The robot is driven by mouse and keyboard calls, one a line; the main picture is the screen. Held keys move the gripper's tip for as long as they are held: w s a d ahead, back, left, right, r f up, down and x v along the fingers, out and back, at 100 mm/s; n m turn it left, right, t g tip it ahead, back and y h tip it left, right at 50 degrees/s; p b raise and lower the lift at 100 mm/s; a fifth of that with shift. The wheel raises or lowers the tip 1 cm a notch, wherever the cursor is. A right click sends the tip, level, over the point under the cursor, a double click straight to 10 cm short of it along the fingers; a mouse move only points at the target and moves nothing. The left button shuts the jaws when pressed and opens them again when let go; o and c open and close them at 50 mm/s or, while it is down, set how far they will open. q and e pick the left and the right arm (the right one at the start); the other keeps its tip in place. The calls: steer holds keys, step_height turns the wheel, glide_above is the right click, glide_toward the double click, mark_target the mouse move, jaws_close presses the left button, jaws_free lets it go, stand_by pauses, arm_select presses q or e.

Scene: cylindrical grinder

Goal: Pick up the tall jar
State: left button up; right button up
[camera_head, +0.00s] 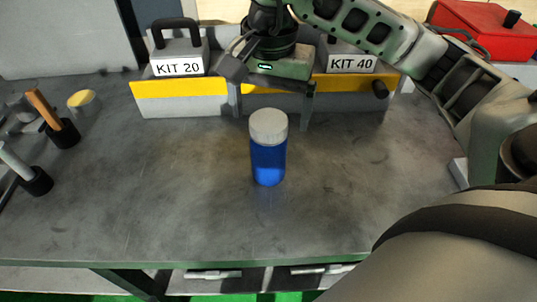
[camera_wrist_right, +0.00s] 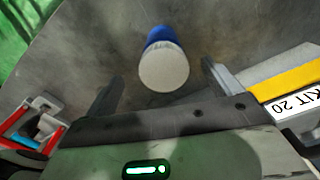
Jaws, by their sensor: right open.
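The tall jar (camera_head: 268,160) has a blue body and a light grey lid, and it stands upright on the grey workbench in the head view. In the right wrist view the jar (camera_wrist_right: 163,65) is seen lid first, in line with the space between the fingers. My right gripper (camera_head: 271,112) is open, with its two fingers pointing down behind and above the jar in the head view. It also shows in the right wrist view (camera_wrist_right: 162,75), with nothing held. I cannot tell the exact gap between fingertips and lid. My left gripper is not in view.
Behind the gripper stand boxes labelled KIT 20 (camera_head: 178,66) and KIT 40 (camera_head: 352,64), with a yellow-striped grey holder (camera_head: 185,100). Handled tools in black cups (camera_head: 62,134) stand at the left. A red box (camera_head: 485,30) is at the back right. The workbench (camera_head: 160,205) around the jar is clear.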

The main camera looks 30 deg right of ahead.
mark_target(269, 151)
steer(key=shift+w+d+f, duration=0.1)
steer(key=shift+w+f, duration=0.1)
steer(key=shift+f, duration=1.5)
steer(key=shift+w+f, duration=0.15)
steer(key=shift+f, duration=1.5)
steer(key=c, duration=1.2)
